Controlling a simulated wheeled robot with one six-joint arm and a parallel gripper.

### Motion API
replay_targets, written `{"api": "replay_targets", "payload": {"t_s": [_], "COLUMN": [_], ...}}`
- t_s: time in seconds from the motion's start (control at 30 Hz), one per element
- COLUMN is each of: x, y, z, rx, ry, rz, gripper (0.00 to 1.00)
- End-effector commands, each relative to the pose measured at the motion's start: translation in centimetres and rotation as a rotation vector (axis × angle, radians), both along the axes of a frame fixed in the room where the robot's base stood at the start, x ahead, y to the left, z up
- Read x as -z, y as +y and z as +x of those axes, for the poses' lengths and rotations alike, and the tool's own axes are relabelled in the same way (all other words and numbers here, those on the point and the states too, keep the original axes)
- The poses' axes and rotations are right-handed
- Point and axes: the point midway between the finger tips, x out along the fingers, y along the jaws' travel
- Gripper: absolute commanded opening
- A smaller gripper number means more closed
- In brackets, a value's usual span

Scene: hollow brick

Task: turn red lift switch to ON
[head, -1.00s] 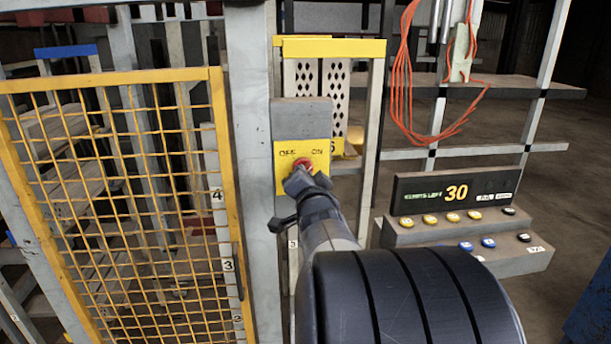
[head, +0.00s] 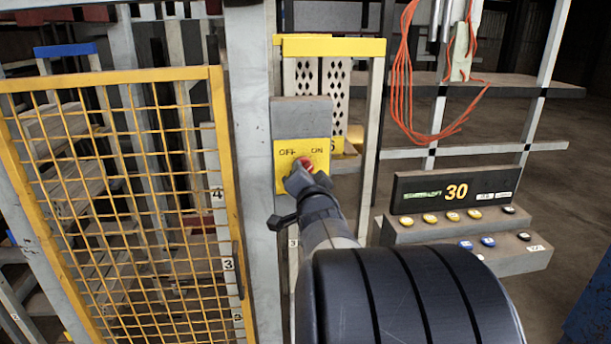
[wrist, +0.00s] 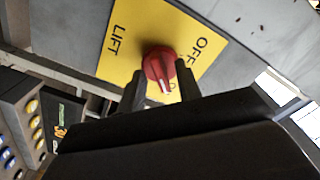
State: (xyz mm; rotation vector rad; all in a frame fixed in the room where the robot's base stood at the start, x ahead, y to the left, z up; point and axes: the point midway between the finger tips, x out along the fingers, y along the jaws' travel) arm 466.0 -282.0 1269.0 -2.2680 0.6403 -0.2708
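The red lift switch (wrist: 160,66) is a round knob with a white pointer mark, on a yellow plate (wrist: 125,50) lettered LIFT and OFF in the wrist view. The white mark points down in the wrist view, away from OFF. In the head view the plate (head: 287,178) reads OFF at left and ON at right, and a little red of the switch (head: 305,163) shows. My gripper (wrist: 162,82) has one finger on each side of the knob; whether both press on it cannot be told. My gripper (head: 298,178) hides the lower part of the switch in the head view.
A grey post (head: 250,150) and a yellow mesh gate (head: 222,150) stand just left of the switch box (head: 300,117). A button console (head: 470,262) with a display reading 30 (head: 425,193) is at right. Orange cables (head: 402,80) hang above it.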

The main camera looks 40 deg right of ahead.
Motion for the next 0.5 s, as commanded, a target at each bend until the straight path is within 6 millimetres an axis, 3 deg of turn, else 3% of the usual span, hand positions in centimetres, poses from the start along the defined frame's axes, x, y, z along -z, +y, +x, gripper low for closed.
{"api": "replay_targets", "payload": {"t_s": [0.27, 0.5], "x": [-0.1, -0.3], "y": [0.5, 2.5], "z": [-0.9, -4.2], "rx": [0.0, 0.001], "ry": [-0.001, -0.002], "rz": [-0.001, -0.002], "gripper": [0.33, 0.33]}}
